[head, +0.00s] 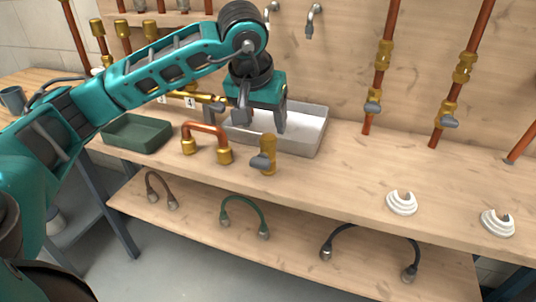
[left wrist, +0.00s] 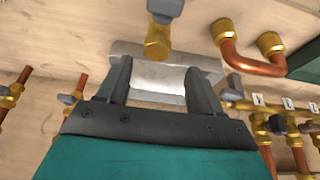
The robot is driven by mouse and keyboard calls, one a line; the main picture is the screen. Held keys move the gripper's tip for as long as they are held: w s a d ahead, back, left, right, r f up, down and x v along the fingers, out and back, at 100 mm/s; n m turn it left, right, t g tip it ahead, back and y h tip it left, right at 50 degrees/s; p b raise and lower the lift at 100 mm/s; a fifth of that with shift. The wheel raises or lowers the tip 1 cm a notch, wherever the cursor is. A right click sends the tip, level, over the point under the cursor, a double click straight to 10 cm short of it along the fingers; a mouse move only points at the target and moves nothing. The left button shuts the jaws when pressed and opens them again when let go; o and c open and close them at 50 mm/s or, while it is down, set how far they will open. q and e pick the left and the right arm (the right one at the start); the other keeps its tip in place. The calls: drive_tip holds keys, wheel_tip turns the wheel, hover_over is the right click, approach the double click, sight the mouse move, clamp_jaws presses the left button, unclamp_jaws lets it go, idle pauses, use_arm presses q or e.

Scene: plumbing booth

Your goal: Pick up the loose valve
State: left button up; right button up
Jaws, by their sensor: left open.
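The loose valve (head: 268,152) is a brass fitting with a grey handle. It stands on the wooden bench near its front edge, just right of the bent copper pipe. In the left wrist view the valve (left wrist: 158,40) shows at the top centre, beyond the fingertips. My left gripper (head: 262,122) is open and empty. It points down over the front of the grey metal tray, behind the valve and apart from it. In the left wrist view its two fingers (left wrist: 157,72) are spread with the tray between them. My right gripper is not in view.
The grey tray (head: 312,136) and a green tray (head: 138,134) stand on the bench. A bent copper pipe with brass ends (head: 205,128) lies left of the valve. White ringed fittings (head: 401,203) are at the right. Vertical pipes with valves (head: 383,55) line the back wall.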

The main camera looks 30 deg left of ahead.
sight(268, 136)
use_arm(q)
drive_tip(key=shift+x, duration=1.1)
drive_tip(key=x, duration=0.1)
drive_tip(key=b+x, duration=0.1)
drive_tip(key=x, duration=0.2)
drive_tip(key=shift+s+d+f, duration=0.2)
drive_tip(key=shift+d+f, duration=0.05)
drive_tip(key=shift+d, duration=0.1)
drive_tip(key=shift+w+a+f, duration=0.1)
drive_tip(key=shift+w+f, duration=0.1)
drive_tip(key=shift+f, duration=0.1)
drive_tip(key=shift+c, duration=0.4)
drive_tip(key=shift+r, duration=0.1)
clamp_jaws()
drive_tip(key=shift+r, duration=0.1)
